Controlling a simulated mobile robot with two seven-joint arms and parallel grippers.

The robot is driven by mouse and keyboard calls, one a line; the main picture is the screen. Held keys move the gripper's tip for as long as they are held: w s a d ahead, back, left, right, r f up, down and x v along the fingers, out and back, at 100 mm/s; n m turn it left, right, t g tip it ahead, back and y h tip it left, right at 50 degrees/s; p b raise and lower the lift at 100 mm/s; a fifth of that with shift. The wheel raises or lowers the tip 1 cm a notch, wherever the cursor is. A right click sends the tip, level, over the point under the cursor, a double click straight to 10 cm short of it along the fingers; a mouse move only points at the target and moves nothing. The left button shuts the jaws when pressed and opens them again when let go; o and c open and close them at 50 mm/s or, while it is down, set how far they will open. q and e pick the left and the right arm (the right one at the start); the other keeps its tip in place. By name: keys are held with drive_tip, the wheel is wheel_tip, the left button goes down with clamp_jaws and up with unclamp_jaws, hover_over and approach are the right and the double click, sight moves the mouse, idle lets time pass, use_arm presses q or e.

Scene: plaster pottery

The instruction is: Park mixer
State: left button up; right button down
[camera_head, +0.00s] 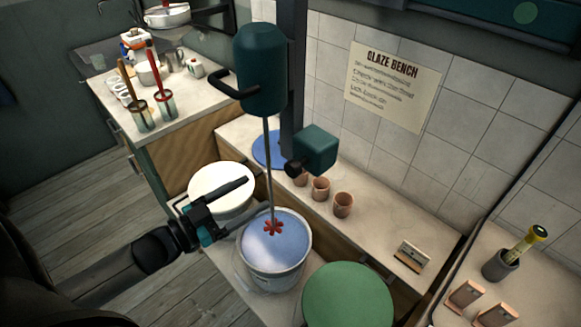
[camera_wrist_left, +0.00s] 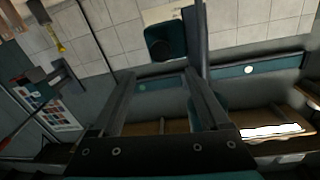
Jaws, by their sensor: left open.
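The mixer (camera_head: 262,68) has a dark teal motor body with a black side handle, high on a dark upright column (camera_head: 292,60). Its thin shaft (camera_head: 268,160) runs down to a red paddle (camera_head: 273,228) over the pale blue liquid in a bucket (camera_head: 275,270). I cannot tell whether the paddle touches the liquid. A teal block with a black knob (camera_head: 316,150) sits lower on the column. My left gripper (camera_head: 252,197) is open and empty, beside the shaft below the handle. Its spread fingers also show in the left wrist view (camera_wrist_left: 158,80). My right gripper is out of view.
A white-topped bucket (camera_head: 220,188) is behind my left gripper, and a green round lid (camera_head: 347,296) is at the front. Several clay cups (camera_head: 320,189) line the bench (camera_head: 375,228). Brushes in jars (camera_head: 142,118) stand on the left counter.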

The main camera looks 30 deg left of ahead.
sight(290, 172)
use_arm(q)
drive_tip(key=x, duration=1.1)
drive_tip(key=shift+w+d+p, duration=0.1)
drive_tip(key=shift+w+p, duration=0.25)
drive_tip(key=shift+c, duration=0.4)
clamp_jaws()
